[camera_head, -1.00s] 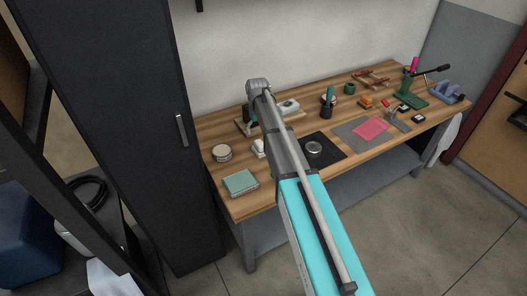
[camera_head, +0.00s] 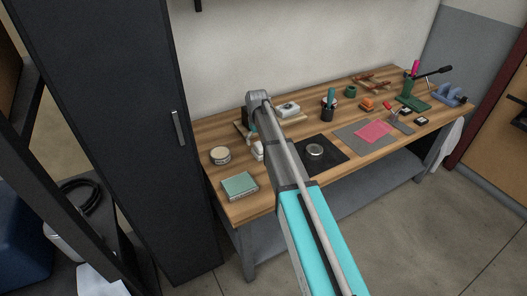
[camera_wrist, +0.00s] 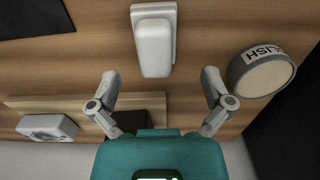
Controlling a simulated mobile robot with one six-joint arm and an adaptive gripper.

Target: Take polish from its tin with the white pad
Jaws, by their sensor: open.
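The white pad (camera_wrist: 153,48) lies on the wooden workbench in the wrist view, a rounded white block with a paler, wider part at its far end. In the head view the pad (camera_head: 257,150) shows just left of my arm. The polish tin (camera_wrist: 262,73), round with a cream top and a dark-lettered "POLISH" label, stands right of the pad; in the head view the tin (camera_head: 220,155) is at the bench's left. My gripper (camera_wrist: 161,77) is open and empty, its fingertips apart on either side of the pad's near end. Any contact cannot be told.
A wooden board (camera_wrist: 60,104) with a white device (camera_wrist: 47,127) lies at lower left in the wrist view. A green-topped block (camera_head: 239,186) sits at the bench's front left corner. A black mat (camera_head: 330,160) with a round metal item lies right of my arm. A tall dark cabinet (camera_head: 120,120) stands left.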

